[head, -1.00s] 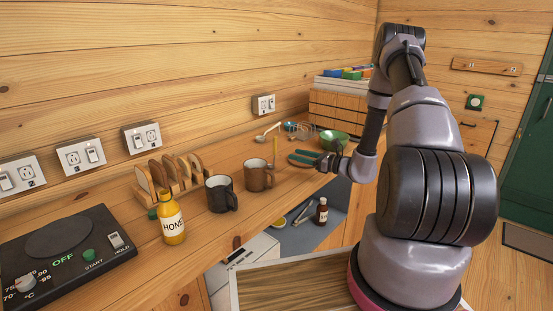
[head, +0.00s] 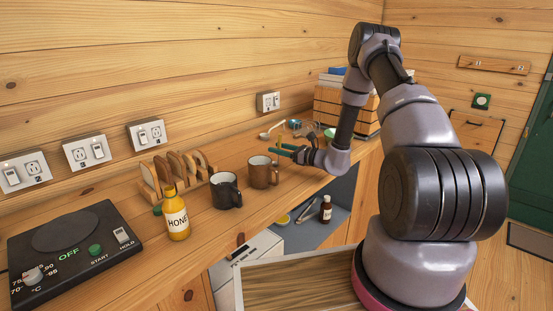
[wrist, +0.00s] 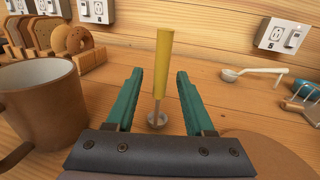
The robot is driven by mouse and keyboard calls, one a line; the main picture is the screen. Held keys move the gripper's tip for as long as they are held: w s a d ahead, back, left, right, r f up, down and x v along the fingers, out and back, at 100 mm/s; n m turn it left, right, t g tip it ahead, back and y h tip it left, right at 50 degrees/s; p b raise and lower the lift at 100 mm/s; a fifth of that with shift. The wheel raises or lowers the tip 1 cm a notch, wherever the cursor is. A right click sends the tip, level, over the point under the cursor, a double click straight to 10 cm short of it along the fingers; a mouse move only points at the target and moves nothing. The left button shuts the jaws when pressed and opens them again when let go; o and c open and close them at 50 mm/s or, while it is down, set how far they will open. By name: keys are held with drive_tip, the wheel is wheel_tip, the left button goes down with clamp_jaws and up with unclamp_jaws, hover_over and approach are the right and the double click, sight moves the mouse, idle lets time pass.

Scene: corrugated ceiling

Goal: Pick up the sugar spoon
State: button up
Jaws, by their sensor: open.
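My gripper (wrist: 158,76) is open, with its teal fingers low over the counter. Between the fingers in the wrist view stands an upright yellow-handled utensil (wrist: 161,62) with a thin metal stem and a small round metal end at the counter. A pale, long-handled spoon or ladle (wrist: 254,72) lies farther back on the right, and also shows in the head view (head: 271,132). In the head view my gripper (head: 284,151) is just beyond the brown mug.
The brown mug (wrist: 38,108) stands close to the left of my gripper; a black mug (head: 226,190) is farther along. A toast rack (head: 181,187) and honey bottle (head: 176,217) follow. The wall with sockets stands behind.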

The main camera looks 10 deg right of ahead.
clamp_jaws()
drive_tip(key=shift+r, duration=0.15)
